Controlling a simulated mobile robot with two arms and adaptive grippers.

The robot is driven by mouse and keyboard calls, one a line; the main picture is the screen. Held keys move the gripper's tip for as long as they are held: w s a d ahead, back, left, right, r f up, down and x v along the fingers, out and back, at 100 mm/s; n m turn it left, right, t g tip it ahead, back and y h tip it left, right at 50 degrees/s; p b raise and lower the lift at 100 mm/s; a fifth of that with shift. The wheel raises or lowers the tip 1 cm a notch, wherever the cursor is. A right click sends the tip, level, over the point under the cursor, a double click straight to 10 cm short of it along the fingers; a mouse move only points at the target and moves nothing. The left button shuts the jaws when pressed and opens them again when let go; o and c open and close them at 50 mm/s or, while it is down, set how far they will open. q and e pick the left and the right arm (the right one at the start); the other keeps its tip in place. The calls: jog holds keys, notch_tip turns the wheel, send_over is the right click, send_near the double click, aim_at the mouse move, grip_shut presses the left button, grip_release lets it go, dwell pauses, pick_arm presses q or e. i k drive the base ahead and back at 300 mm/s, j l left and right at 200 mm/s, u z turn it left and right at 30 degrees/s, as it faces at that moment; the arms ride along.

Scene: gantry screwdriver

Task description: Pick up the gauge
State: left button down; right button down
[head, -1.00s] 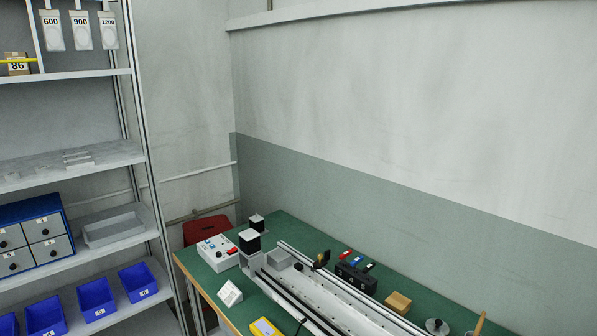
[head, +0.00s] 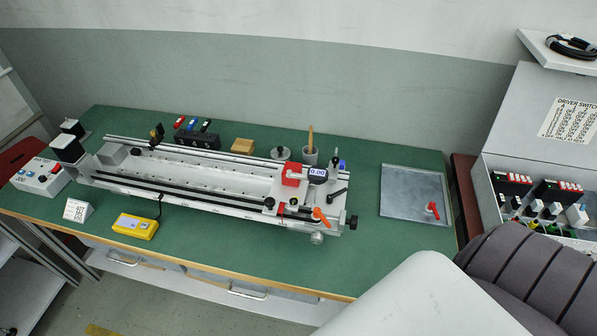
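I cannot tell for certain which of the two is the task's gauge. Neither of my grippers is in view.
A metal tray (head: 401,213) with a red-handled item lies on the right of the green bench (head: 360,265). A grey driver switch cabinet (head: 526,112) stands at far right. A small sign (head: 78,211) and a control box (head: 40,178) are at left. The bench front is mostly clear.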

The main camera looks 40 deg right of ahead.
aim_at(292, 174)
jog(key=i+j+z, duration=0.1)
jog(key=z, duration=0.65)
